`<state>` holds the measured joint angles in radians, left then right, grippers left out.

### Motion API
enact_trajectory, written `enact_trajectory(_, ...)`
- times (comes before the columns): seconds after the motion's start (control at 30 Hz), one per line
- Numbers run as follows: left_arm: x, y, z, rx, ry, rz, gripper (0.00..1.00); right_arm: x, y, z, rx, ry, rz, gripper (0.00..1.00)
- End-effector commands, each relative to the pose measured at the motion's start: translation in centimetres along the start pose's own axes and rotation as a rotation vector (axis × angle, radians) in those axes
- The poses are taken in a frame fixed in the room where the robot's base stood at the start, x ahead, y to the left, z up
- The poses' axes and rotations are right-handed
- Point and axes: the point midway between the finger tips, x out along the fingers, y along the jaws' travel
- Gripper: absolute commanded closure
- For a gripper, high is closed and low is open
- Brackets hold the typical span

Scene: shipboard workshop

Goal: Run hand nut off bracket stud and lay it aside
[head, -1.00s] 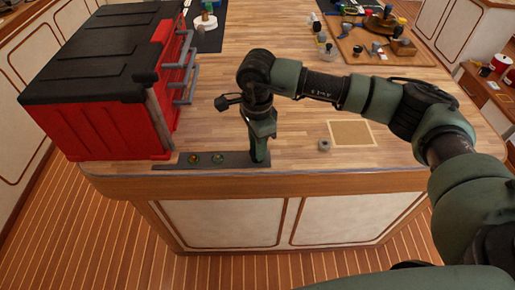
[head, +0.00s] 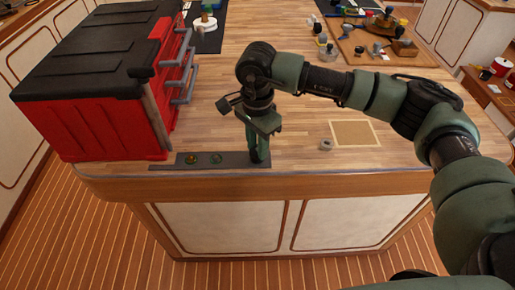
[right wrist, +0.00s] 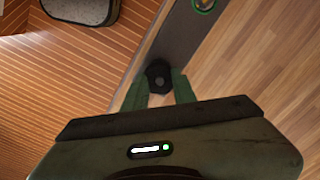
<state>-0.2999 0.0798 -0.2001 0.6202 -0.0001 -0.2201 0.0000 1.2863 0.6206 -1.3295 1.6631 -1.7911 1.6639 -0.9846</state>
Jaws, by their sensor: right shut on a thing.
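A dark bracket plate (head: 228,160) lies flat along the front edge of the wooden worktop. My right gripper (head: 260,160) points down at the plate's right end. In the right wrist view its two green fingers (right wrist: 158,88) are shut on a dark hand nut (right wrist: 158,77) at the end of the plate (right wrist: 185,40). A lighter round spot shows in the nut's middle; I cannot tell how far up the stud the nut sits. In the head view the fingers hide the nut. My left gripper is not in view.
A red toolbox (head: 100,115) with a black lid stands at left. A small grey nut-like piece (head: 326,144) lies right of the gripper, by a tan outlined square (head: 355,133). A cluttered board (head: 380,45) lies behind.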

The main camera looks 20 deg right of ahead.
Motion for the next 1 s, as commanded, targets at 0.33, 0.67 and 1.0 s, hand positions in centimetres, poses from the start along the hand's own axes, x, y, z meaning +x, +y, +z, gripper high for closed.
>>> enact_trajectory(0.33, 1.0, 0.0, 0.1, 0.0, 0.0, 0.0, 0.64, -0.4, -0.4, -0.4, -0.097, 0.007, -0.016, 1.0)
enact_trajectory(0.67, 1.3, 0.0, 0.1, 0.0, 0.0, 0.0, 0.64, -0.3, -0.5, -0.4, -0.116, 0.007, -0.017, 1.0)
enact_trajectory(1.0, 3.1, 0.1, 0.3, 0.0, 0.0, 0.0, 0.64, -0.2, -0.5, -0.4, -0.295, 0.009, -0.017, 1.0)
